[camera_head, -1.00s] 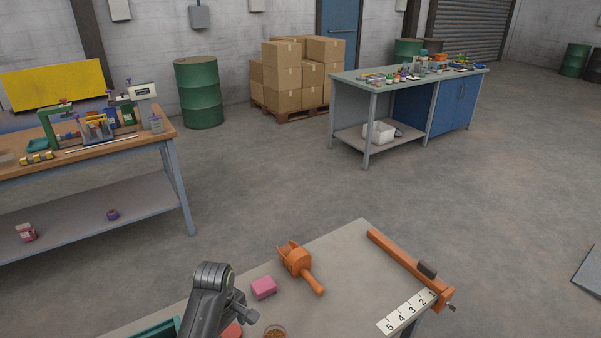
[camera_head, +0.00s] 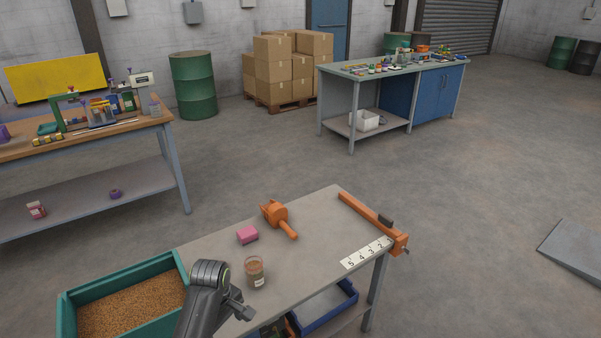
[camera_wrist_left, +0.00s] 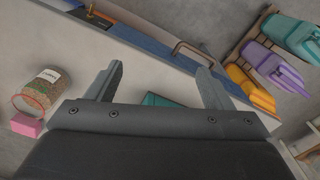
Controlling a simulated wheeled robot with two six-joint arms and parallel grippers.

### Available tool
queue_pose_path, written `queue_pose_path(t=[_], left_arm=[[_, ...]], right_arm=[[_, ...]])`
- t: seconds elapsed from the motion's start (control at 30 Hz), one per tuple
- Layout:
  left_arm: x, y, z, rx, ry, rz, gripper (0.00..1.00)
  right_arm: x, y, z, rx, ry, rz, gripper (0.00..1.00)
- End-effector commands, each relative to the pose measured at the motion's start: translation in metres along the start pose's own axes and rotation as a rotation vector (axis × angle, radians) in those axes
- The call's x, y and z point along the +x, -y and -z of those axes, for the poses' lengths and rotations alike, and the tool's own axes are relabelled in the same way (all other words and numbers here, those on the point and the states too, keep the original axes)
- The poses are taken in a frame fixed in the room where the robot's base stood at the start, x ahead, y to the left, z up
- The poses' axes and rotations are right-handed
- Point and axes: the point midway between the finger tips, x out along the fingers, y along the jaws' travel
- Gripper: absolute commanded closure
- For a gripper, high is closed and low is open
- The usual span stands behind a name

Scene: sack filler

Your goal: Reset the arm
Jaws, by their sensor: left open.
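My left arm (camera_head: 207,300) rises from the bottom of the head view, between a teal tub (camera_head: 172,258) of brown grain and a clear jar (camera_head: 256,282). In the left wrist view my left gripper (camera_wrist_left: 160,72) has its two fingers spread wide with nothing gripped between them. The jar, partly filled with grain and labelled, shows at the left in that view (camera_wrist_left: 42,88), apart from the fingers. The fingertips cannot be made out clearly in the head view. My right gripper is not in view.
On the grey bench lie a pink block (camera_head: 247,235), an orange tool (camera_head: 276,213), an orange bar clamp (camera_head: 365,217) and a numbered strip (camera_head: 366,254). A blue crate (camera_head: 325,312) sits below. Open floor surrounds the bench.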

Motion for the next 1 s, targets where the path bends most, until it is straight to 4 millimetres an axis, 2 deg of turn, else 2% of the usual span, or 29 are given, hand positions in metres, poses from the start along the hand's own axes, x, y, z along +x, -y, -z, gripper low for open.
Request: queue_pose_path(t=[0.03,0.17,0.37,0.47,0.57,0.67,0.7,0.77,0.9,0.97,1.0], left_arm=[[0.012,0.005,0.000,0.012,0.002,0.006,0.25],[0.038,0.014,0.001,0.052,-0.002,0.002,0.25],[0.088,0.035,0.001,0.132,-0.008,-0.002,0.25],[0.120,0.051,-0.001,0.183,-0.013,-0.004,0.25],[0.159,0.076,-0.004,0.249,-0.020,-0.005,0.25],[0.209,0.115,-0.013,0.336,-0.029,-0.002,0.25],[0.231,0.134,-0.019,0.378,-0.033,-0.001,0.25],[0.261,0.165,-0.028,0.442,-0.043,0.000,0.25],[0.322,0.245,-0.056,0.593,-0.065,0.007,0.25],[0.342,0.281,-0.070,0.659,-0.077,0.011,0.25],[0.353,0.305,-0.080,0.701,-0.084,0.014,0.25]], right_arm=[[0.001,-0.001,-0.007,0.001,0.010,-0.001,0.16],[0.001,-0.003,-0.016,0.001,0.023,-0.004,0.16],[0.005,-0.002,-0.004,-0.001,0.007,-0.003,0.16],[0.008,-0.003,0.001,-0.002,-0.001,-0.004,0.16],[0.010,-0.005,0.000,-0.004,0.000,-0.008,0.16],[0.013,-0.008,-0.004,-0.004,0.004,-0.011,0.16],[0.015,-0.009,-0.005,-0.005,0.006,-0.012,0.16],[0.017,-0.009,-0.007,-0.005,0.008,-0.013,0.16],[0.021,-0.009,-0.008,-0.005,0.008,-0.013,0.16],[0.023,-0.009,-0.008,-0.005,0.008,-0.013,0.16],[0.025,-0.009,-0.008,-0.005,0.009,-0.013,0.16]])
